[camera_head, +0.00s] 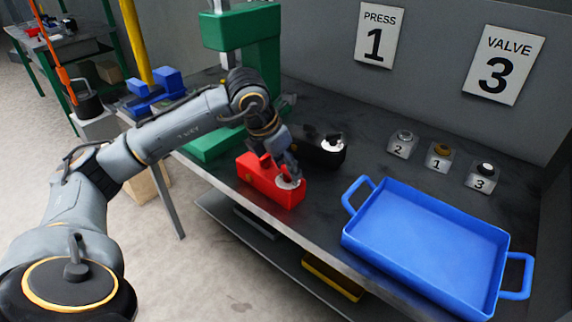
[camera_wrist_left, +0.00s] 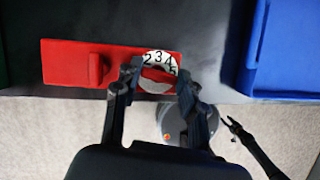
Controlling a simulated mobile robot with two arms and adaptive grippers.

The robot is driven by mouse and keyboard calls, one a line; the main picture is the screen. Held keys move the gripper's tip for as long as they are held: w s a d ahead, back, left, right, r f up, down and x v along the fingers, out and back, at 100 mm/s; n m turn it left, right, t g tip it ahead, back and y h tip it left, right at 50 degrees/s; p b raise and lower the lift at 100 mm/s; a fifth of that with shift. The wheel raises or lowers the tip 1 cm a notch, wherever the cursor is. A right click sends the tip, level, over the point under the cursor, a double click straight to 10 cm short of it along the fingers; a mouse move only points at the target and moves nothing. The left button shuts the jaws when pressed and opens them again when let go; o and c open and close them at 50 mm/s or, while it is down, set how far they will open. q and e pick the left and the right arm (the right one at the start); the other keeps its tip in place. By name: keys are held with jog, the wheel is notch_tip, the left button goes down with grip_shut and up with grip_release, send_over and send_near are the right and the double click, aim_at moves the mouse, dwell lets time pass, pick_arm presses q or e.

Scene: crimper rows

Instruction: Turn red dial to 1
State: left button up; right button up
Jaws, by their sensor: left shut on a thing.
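The red box (camera_head: 262,182) sits near the front edge of the dark bench, with a white numbered dial (camera_head: 290,183) on its right end. In the left wrist view the dial (camera_wrist_left: 153,59) shows 2, 3, 4 and 5, with a red knob bar (camera_wrist_left: 157,75) across it. The rest of the scale is hidden, and I cannot tell which number the bar points at. My left gripper (camera_head: 289,174) reaches down over the dial and is shut on the knob; its fingers (camera_wrist_left: 161,80) straddle it in the wrist view. A dark shape, perhaps my right gripper (camera_wrist_left: 236,130), shows at the right.
A black box (camera_head: 320,150) with a similar dial stands just behind the red one. A blue tray (camera_head: 425,210) lies to the right. Small blocks numbered 2, 1 and 3 (camera_head: 440,157) stand at the back. A green press (camera_head: 250,55) rises behind my left arm.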

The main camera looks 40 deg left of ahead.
pick_arm(q)
jog(key=o, duration=1.2)
jog(key=shift+c, duration=0.2)
jog(key=shift+r, duration=0.1)
jog(key=v, duration=1.1)
jog(key=shift+s+r, duration=0.25)
jog(key=shift+r, duration=0.1)
